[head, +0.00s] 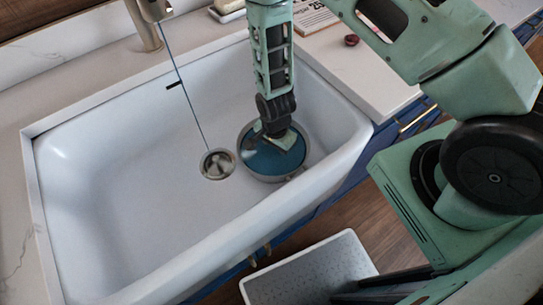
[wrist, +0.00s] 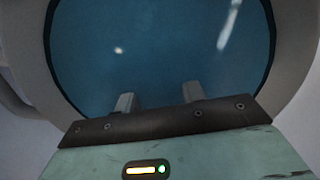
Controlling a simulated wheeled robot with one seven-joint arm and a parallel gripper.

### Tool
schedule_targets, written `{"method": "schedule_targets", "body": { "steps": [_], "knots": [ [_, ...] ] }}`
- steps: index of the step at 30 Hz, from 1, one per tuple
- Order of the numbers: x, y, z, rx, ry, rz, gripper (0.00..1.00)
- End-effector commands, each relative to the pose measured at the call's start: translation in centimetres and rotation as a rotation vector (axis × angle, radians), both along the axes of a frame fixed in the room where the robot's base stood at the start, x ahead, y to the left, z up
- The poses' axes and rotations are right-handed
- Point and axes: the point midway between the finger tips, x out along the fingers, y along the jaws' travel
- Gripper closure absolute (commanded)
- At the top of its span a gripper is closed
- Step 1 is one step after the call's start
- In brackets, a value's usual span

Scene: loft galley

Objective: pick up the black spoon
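I cannot make out a black spoon in either view. A round pot or bowl (head: 246,140) with a blue inside stands in the white sink, right of the drain. My gripper (head: 283,140) points down over it and hides part of its inside. In the wrist view, the two fingertips of my gripper (wrist: 159,97) are apart with nothing visible between them. Ahead of them is the blue inside of the bowl (wrist: 160,45), dark and with pale glints. Whether the fingertips touch the bowl is not clear.
The white sink (head: 120,165) has high walls around the bowl. A thin blue stream runs from the tap (head: 150,32) to the drain (head: 217,164). A small dark red object (head: 351,40) sits on the right counter. A pale bin (head: 315,268) stands on the floor.

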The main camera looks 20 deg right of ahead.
Motion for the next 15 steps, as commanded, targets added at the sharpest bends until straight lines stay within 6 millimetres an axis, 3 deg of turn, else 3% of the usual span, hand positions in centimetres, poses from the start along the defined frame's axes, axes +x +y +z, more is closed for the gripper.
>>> {"method": "schedule_targets", "body": {
  "steps": [9, 13, 15],
  "knots": [
    [0.02, 0.03, -0.56, 0.001, 0.000, 0.001, 0.61],
    [0.01, 0.03, -0.55, 0.000, 0.000, 0.001, 0.94],
    [0.01, 0.03, -0.55, 0.001, 0.000, 0.001, 1.00]
  ]
}}
